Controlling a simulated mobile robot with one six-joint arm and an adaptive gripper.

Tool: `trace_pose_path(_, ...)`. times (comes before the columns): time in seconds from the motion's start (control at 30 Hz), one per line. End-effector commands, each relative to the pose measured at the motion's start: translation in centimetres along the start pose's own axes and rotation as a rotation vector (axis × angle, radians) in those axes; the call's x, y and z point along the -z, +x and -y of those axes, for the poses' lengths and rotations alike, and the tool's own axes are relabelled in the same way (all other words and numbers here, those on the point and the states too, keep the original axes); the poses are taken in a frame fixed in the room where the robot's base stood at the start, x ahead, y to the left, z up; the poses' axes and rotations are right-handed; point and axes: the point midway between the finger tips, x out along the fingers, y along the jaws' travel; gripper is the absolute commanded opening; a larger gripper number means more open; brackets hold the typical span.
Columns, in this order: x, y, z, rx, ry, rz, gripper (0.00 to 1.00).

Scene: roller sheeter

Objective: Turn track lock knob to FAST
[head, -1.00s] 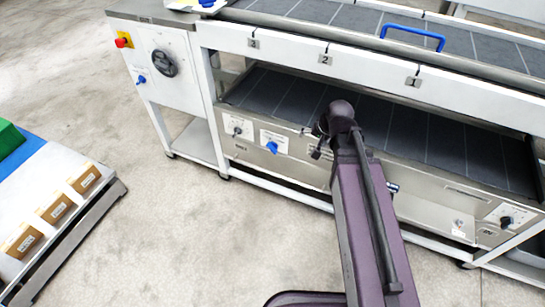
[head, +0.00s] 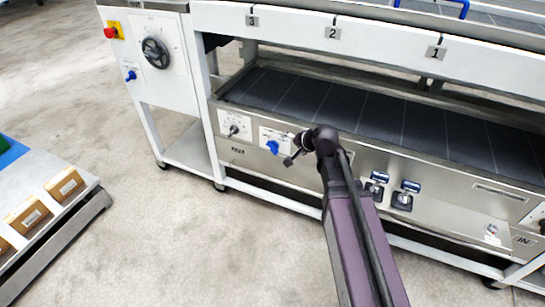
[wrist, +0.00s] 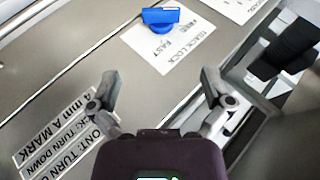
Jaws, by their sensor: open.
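The track lock knob is a blue knob (head: 272,146) on a white label plate on the lower front panel of the machine. In the wrist view, the blue knob (wrist: 161,18) is at the top centre, with its label (wrist: 175,42) reading TRACK LOCK, FREE and FAST upside down. My gripper (wrist: 160,78) is open and empty, its two fingers spread below the knob in that picture and apart from it. In the head view, my gripper (head: 293,157) is just right of the knob. The knob's exact setting is hard to tell.
A black knob (head: 234,130) sits left of the track lock plate. A control cabinet (head: 155,82) with a red button stands at left. A cart with boxes (head: 65,187) is at lower left; floor between is clear.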

Motion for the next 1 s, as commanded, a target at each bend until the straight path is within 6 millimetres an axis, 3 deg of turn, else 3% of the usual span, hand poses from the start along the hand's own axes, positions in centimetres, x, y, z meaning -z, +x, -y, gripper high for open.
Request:
trace_pose_path(0.13, -0.1, 1.0, -0.2, 0.018, 0.018, -0.008, 1.0)
trace_pose_path(0.67, -0.1, 1.2, -0.2, 0.021, 0.021, -0.01, 1.0)
trace_pose_path(1.0, -0.1, 3.5, -0.3, 0.021, 0.02, -0.01, 1.0)
